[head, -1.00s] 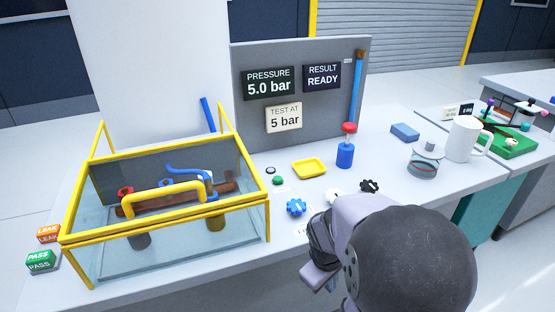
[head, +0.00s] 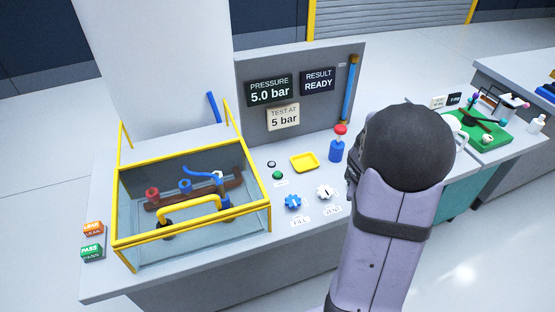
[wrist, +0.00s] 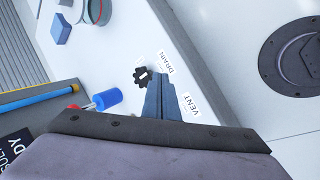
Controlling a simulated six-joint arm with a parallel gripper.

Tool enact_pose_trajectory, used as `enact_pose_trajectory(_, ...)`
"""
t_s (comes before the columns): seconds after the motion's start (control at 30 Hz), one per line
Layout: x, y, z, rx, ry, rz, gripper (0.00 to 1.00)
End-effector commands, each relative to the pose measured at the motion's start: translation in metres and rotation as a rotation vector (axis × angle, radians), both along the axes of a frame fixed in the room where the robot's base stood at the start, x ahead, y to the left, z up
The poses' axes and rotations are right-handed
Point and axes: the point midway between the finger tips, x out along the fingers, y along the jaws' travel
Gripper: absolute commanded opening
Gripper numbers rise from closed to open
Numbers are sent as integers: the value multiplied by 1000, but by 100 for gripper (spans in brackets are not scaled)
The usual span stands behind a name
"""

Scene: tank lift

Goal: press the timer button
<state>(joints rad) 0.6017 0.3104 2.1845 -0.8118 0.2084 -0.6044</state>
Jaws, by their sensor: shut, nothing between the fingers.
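A small green button (head: 278,175) with a label in front of it sits on the bench, right of the glass tank. A small dark-rimmed round piece (head: 271,164) with a pale top is just behind it. I cannot read which is the timer button. My gripper shows in the wrist view (wrist: 159,88), shut and empty, with its fingers over the bench beside the black drain knob (wrist: 142,77). In the head view my arm hides the fingers; it is well to the right of the green button. Neither small piece shows in the wrist view.
The blue fill knob (head: 293,202), white vent knob (head: 325,192), yellow tray (head: 304,162) and red-topped blue pump (head: 337,150) stand between the green button and my arm. The yellow-framed tank (head: 190,235) is at left. A grey panel (head: 350,50) stands behind.

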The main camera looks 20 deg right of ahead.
Motion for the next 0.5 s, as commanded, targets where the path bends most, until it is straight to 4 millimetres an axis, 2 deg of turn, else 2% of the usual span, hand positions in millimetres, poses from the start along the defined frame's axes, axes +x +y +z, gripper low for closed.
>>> enact_pose_trajectory(0.03,13,-2,20,-1,-22,28,0)
enact_pose_trajectory(0.17,61,10,39,20,-115,120,0)
enact_pose_trajectory(0.3,114,43,44,92,-225,205,0)
enact_pose_trajectory(0.5,167,103,46,231,-343,297,0)
